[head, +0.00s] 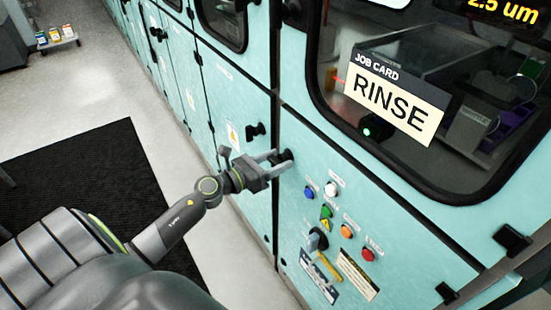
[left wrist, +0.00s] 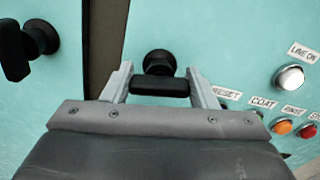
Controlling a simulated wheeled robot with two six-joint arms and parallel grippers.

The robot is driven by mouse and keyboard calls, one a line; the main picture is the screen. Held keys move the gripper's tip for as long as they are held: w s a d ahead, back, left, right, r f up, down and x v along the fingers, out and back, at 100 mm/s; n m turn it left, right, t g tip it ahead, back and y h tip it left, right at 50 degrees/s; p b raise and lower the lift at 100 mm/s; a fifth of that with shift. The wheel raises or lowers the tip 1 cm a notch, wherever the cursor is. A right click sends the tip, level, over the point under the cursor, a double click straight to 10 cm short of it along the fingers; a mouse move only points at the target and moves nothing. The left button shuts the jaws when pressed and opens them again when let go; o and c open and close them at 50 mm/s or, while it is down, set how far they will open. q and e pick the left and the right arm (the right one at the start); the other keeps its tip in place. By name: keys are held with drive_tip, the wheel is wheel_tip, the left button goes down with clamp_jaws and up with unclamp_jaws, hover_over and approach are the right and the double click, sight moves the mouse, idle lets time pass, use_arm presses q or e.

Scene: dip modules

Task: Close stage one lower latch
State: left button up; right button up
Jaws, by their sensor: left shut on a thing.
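The black latch (head: 286,155) sits near the top left corner of the lower teal panel, beside the door seam. In the left wrist view its round knob and crossbar handle (left wrist: 160,87) show, with the bar lying level across the picture. My left gripper (head: 277,161) reaches it from the left, with its fingers shut on the bar's two ends; they also show in the left wrist view (left wrist: 161,82). My right gripper is in neither view.
A second black latch (head: 255,130) is on the panel to the left. Right of the held latch are several buttons, including a white one (head: 331,189), and a selector switch (head: 317,240). Above is a window with a RINSE job card (head: 396,98). A black mat (head: 95,185) lies on the floor.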

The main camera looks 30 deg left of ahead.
use_arm(q)
drive_tip(key=n+p, duration=0.1)
drive_tip(key=n, duration=0.1)
drive_tip(key=n+p, duration=0.1)
drive_tip(key=n, duration=0.1)
drive_tip(key=shift+r+n, duration=0.2)
drive_tip(key=shift+n, duration=0.1)
drive_tip(key=n+p, duration=0.2)
drive_tip(key=n, duration=0.1)
drive_tip(key=shift+a+n, duration=0.1)
drive_tip(key=shift+n, duration=0.3)
drive_tip(key=n+p, duration=0.3)
drive_tip(key=n, duration=0.2)
drive_tip(key=shift+w+f+p, duration=0.1)
drive_tip(key=shift+p, duration=0.25)
drive_tip(key=shift+f+n+p, duration=0.15)
drive_tip(key=shift+n+p, duration=0.45)
drive_tip(key=shift+n, duration=0.8)
drive_tip(key=o, duration=1)
drive_tip(key=shift+f, duration=0.1)
